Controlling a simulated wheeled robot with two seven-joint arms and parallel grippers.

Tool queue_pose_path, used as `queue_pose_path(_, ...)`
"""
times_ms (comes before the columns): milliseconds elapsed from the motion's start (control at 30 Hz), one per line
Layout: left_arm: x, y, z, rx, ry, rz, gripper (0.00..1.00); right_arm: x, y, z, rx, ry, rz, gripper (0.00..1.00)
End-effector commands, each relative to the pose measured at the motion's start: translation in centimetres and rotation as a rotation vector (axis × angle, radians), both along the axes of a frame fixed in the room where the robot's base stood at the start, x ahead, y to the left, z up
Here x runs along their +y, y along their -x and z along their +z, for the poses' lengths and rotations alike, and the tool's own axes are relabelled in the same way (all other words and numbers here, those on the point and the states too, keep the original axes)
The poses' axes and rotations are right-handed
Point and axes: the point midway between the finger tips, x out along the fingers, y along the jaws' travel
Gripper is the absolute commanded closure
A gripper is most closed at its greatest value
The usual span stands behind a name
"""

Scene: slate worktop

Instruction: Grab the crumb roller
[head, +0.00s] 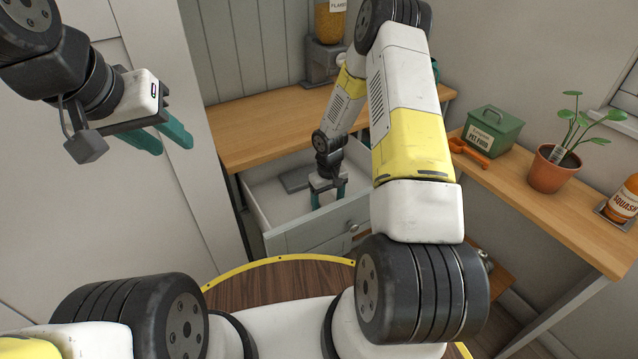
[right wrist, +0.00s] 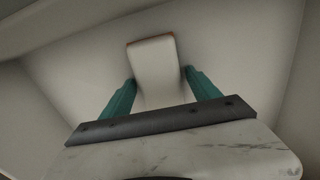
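A pale, block-like thing with a thin orange-brown edge (right wrist: 153,62) lies in the open drawer (head: 283,243). It may be the crumb roller, but I cannot tell for sure. My right gripper (head: 329,197) reaches down into the drawer. In the right wrist view its two teal fingers (right wrist: 159,80) are apart, one on each side of the pale thing, with small gaps showing. The near part of the thing is hidden behind the gripper body. My left gripper (head: 174,147) is up at the left, empty, with its fingers apart.
A grey flat thing (head: 296,180) is in the drawer beside the right gripper. The drawer walls stand close around that gripper. On the right counter are a green tin (head: 493,130), an orange tool (head: 470,152), a potted plant (head: 552,168) and a squash bottle (head: 625,199).

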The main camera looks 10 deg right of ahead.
Motion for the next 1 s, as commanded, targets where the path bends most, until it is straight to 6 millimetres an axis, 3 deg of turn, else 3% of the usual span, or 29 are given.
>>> queue_pose_path(33,0.0,0.0,0.0,0.0,0.0,0.0,0.64,0.0,0.0,0.0,0.0,0.0,0.0,0.42)
queue_pose_path(200,0.0,0.0,0.0,0.0,0.0,0.0,0.64,0.0,0.0,0.0,0.0,0.0,0.0,0.75)
queue_pose_path(300,0.0,0.0,0.0,0.0,0.0,0.0,0.64,0.0,0.0,0.0,0.0,0.0,0.0,0.9)
queue_pose_path(567,0.0,0.0,0.0,0.0,0.0,0.0,0.64,0.0,0.0,0.5,-0.001,0.0,0.0,0.9)
queue_pose_path(1000,0.0,0.0,0.0,0.0,0.0,0.0,0.64,0.0,-0.1,8.4,-0.003,0.001,-0.001,0.9)
